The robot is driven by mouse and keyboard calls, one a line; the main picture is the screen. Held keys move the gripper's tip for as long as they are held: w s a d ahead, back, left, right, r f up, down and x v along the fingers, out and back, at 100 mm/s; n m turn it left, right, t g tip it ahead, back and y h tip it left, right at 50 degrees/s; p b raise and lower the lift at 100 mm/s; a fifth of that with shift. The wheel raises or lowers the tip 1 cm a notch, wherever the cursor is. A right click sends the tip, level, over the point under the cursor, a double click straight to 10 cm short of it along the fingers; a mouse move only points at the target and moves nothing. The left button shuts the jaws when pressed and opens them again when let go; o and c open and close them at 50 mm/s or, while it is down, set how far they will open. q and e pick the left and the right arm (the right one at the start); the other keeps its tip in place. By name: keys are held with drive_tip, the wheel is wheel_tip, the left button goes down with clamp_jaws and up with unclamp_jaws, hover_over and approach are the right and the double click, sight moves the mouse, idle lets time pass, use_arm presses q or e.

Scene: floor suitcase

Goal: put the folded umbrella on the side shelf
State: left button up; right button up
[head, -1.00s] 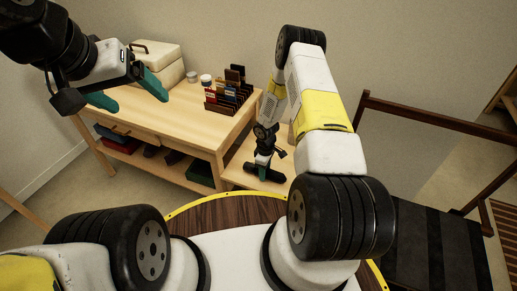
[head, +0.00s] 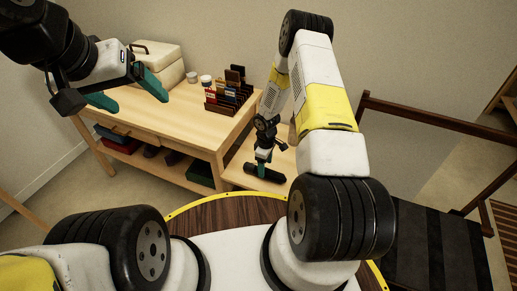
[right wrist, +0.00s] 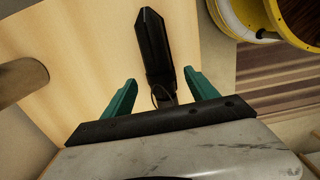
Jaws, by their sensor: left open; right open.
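The black folded umbrella (head: 263,173) lies on the pale wooden side shelf (head: 238,171), beside the desk. In the right wrist view the umbrella (right wrist: 155,45) lies lengthwise away from me on the wood, with a thin loop near its close end. My right gripper (head: 264,158) is just above it in the head view. In the right wrist view its teal fingers (right wrist: 156,93) are spread on either side of the umbrella's near end, apart from it. The palm hides part of that end. My left gripper (head: 142,105) is open and empty above the desk's left part.
The desk (head: 170,112) holds a cream box (head: 157,66), small jars (head: 199,79) and a rack of cards or books (head: 228,95). A green box (head: 200,174) sits on its lower shelf. A dark wooden rail (head: 440,119) stands at the right.

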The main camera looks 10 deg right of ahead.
drive_tip(key=s+d+r+m+t, duration=0.1)
drive_tip(key=s+r+m, duration=0.15)
drive_tip(key=r, duration=1.65)
drive_tip(key=s+d+r+m+t, duration=0.1)
drive_tip(key=r+m+t, duration=0.15)
drive_tip(key=r, duration=1.55)
drive_tip(key=s+a+r+m+t+y, duration=0.1)
drive_tip(key=s+a+r+m, duration=0.1)
drive_tip(key=s+r, duration=0.6)
drive_tip(key=s+a+r+m+t+y, duration=0.1)
drive_tip(key=s+a+r+m, duration=0.1)
drive_tip(key=s+r, duration=0.6)
drive_tip(key=s+m, duration=0.1)
drive_tip(key=s, duration=0.3)
drive_tip(key=shift+s+m+t, duration=0.3)
drive_tip(key=shift+s+t, duration=0.05)
drive_tip(key=shift+s, duration=0.05)
drive_tip(key=shift+a+r, duration=0.1)
